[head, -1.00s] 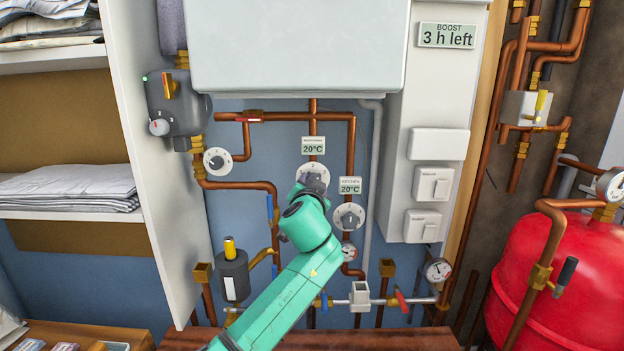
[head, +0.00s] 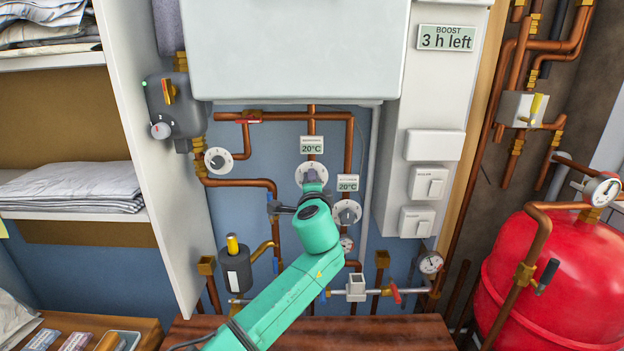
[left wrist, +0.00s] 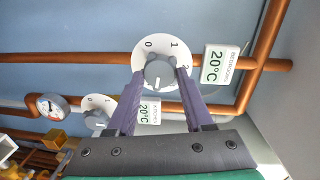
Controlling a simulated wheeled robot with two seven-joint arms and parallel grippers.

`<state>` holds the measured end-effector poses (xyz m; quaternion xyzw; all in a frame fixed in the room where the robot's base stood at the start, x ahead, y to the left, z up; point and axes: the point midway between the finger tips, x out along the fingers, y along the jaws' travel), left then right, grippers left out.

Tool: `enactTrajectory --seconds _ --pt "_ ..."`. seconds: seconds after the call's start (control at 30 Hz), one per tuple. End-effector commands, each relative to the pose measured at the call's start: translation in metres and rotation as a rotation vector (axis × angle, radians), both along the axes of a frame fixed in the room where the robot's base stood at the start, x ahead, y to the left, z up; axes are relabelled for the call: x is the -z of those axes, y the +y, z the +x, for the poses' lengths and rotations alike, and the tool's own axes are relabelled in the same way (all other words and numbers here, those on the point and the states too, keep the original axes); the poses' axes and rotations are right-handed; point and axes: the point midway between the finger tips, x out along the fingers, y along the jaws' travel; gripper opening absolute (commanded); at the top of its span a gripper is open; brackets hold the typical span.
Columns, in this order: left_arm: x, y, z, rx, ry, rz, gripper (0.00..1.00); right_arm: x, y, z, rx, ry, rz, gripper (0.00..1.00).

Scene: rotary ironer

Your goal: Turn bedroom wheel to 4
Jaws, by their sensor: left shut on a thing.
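The bedroom wheel (head: 309,166) is a white round dial with a grey knob, on the blue wall below its 20°C display (head: 312,145). In the left wrist view the dial (left wrist: 143,58) shows 0, 1 and part of a 2, and the grey knob (left wrist: 160,73) sits between my fingertips. My left gripper (left wrist: 164,80) is shut on this knob; it also shows in the head view (head: 313,184), with my arm hiding part of the dial. I cannot read the knob's setting. My right gripper is not in view.
The kitchen wheel (head: 346,212) with its own display (head: 347,183) is close at the lower right. Another dial (head: 218,160) is at the left. Copper pipes (head: 250,184) run around the wheels. A white cabinet (head: 295,50) hangs above, and a wooden surface (head: 375,333) lies below.

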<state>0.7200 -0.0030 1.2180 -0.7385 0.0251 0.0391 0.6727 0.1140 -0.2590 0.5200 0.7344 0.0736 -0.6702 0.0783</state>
Motion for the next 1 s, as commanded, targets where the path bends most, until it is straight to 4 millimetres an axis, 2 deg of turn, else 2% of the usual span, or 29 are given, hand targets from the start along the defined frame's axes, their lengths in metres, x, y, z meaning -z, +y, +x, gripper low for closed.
enactTrajectory --seconds 0.2,0.43,1.0 --pt "0.000 -0.001 0.000 0.000 0.002 0.176 0.00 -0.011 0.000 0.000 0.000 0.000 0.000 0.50" --pt "0.002 -0.001 0.000 0.000 0.002 0.302 0.00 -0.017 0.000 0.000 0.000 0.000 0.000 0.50" --pt "0.004 -0.001 0.000 0.001 0.003 0.373 0.00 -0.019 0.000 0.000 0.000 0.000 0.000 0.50"
